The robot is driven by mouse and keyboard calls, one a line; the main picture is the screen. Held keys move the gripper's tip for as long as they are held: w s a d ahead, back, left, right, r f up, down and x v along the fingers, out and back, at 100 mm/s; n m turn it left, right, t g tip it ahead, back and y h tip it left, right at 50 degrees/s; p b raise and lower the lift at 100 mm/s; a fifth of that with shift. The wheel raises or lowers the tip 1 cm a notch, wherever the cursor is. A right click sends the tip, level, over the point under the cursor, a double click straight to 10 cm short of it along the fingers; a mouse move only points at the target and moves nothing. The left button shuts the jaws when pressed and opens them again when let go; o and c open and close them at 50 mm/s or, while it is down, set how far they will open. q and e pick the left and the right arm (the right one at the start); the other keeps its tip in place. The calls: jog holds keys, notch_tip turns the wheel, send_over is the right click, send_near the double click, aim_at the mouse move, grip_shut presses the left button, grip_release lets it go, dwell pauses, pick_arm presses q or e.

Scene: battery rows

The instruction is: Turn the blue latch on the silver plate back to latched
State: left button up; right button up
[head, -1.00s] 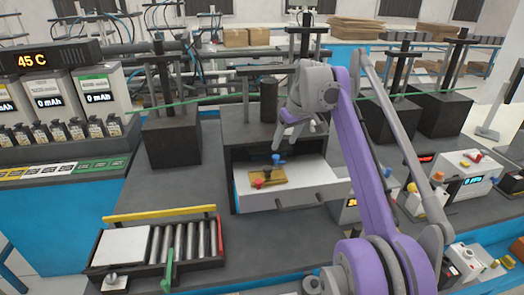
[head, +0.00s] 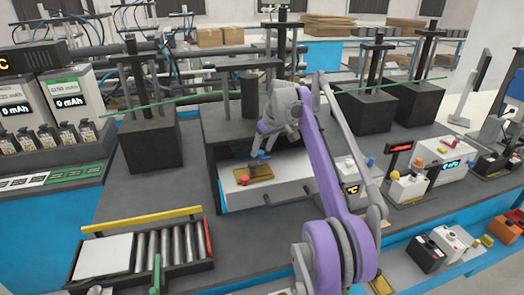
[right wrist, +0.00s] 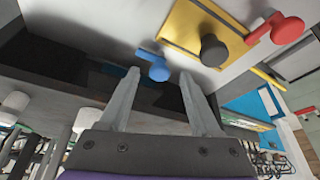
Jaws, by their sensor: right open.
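The blue latch (head: 261,155) is a round knob on a short arm, at the back edge of the pale silver plate (head: 292,172). In the right wrist view the blue latch (right wrist: 158,70) shows just ahead of my open fingertips, between them in the picture. I cannot tell if they touch it. My right gripper (head: 256,159) reaches down over the plate; in the right wrist view it is open and empty (right wrist: 160,77). Beside the latch lies a gold plate (right wrist: 192,28) with a dark knob and a red latch (right wrist: 285,28). My left gripper is out of view.
A dark housing (head: 222,138) stands behind the silver plate. A roller tray (head: 180,273) with a yellow bar lies at the front left. Small control boxes (head: 407,188) stand to the right. The dark bench between tray and left machine is clear.

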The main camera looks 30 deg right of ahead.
jog(key=shift+w+f, duration=0.15)
jog(key=shift+f, duration=0.15)
grip_shut()
